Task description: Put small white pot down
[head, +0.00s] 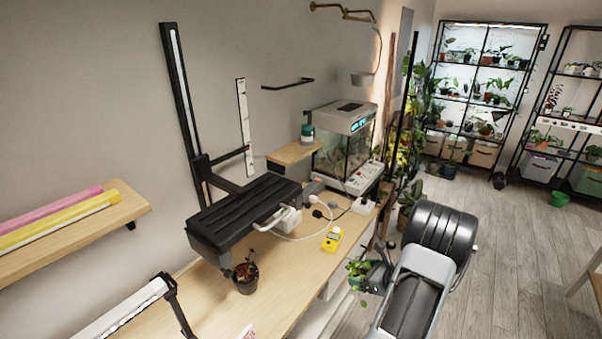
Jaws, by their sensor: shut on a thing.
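My gripper (371,276) is shut on the small white pot (355,284), just off the right edge of the wooden bench (215,310). A green leafy plant grows from the pot and its leaves cover much of it. The pot looks roughly upright, held in the air beside the bench. The fingertips are small and dark here, and their exact contact with the pot is hard to see.
A dark pot with a reddish plant (246,280) stands on the bench. A yellow meter (332,240), cables and a power strip (363,205) lie farther back, before an aquarium (345,140). Bare bench top shows between the dark pot and the meter.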

